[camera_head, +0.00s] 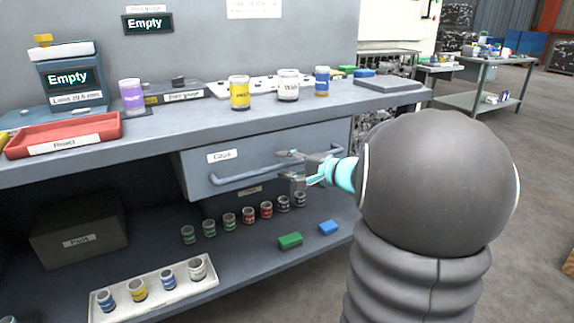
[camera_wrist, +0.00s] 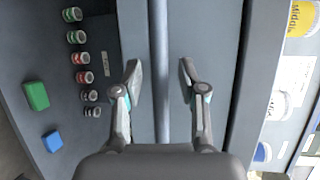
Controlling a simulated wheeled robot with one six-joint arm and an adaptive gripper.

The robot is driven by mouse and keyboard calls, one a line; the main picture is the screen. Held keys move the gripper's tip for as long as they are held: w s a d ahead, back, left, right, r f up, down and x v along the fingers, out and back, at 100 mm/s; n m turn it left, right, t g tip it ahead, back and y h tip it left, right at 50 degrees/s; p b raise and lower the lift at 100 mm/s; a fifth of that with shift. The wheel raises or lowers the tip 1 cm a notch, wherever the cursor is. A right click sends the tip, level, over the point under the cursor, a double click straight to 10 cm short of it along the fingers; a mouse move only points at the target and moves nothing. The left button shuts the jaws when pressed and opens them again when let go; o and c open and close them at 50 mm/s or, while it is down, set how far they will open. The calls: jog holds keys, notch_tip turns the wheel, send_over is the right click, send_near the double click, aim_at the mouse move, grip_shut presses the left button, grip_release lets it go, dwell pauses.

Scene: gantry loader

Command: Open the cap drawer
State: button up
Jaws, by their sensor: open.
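The cap drawer (camera_head: 215,172), a grey front labelled "Caps", sits under the edge of the worktop. I cannot tell whether it stands slightly out. Its long bar handle (camera_head: 245,177) runs across the front. My gripper (camera_head: 291,168) is at the right part of the handle, with its fingers spread. In the wrist view the handle (camera_wrist: 159,40) runs between the two open fingers of my gripper (camera_wrist: 160,76), with a gap on each side. Part of the drawer's right end is hidden behind my gripper and arm.
On the worktop (camera_head: 150,140) stand several labelled jars, a red tray (camera_head: 65,137) labelled "Reject" and a gauge (camera_head: 73,80) reading "Empty". The lower shelf holds small jars, a white tray (camera_head: 165,290), a green block (camera_head: 290,241) and a blue block (camera_head: 328,228).

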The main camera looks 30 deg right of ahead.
grip_shut()
jog(key=shift+s, duration=0.1)
